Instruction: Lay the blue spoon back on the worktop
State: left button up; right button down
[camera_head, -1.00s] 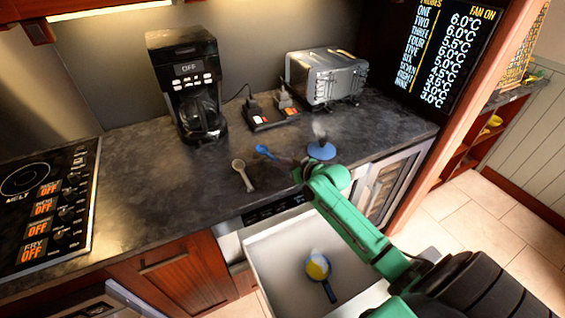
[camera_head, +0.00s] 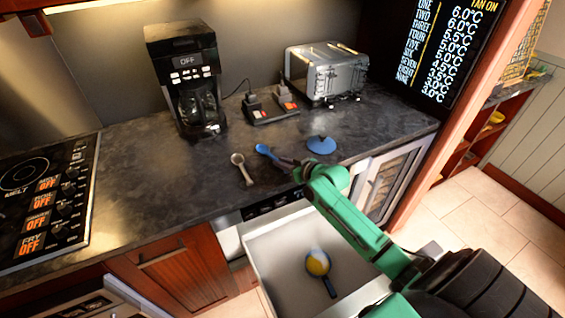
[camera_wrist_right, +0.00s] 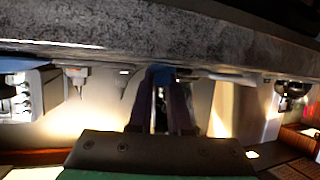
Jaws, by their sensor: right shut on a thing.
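The blue spoon (camera_head: 264,149) shows its bowl over the worktop (camera_head: 140,190), to the right of a beige spoon. Its handle runs into my right gripper (camera_head: 288,162), which is shut on it close to the worktop's front edge. In the wrist view a small blue part of the spoon (camera_wrist_right: 163,72) shows between the dark fingers (camera_wrist_right: 160,100), against the speckled worktop. I cannot tell whether the spoon touches the worktop. My left gripper is not in view.
A beige spoon (camera_head: 241,167) lies just left of the blue one. A blue lid (camera_head: 321,145) sits to the right. A coffee maker (camera_head: 183,80) and toaster (camera_head: 326,70) stand behind.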

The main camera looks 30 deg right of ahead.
jog(key=shift+f, duration=0.2)
jog(key=c, duration=0.8)
grip_release()
jog(key=shift+o, duration=0.2)
jog(key=b+v, duration=0.1)
jog(key=v, duration=1.3)
jog(key=shift+s+r, duration=0.15)
jog(key=shift+s, duration=0.15)
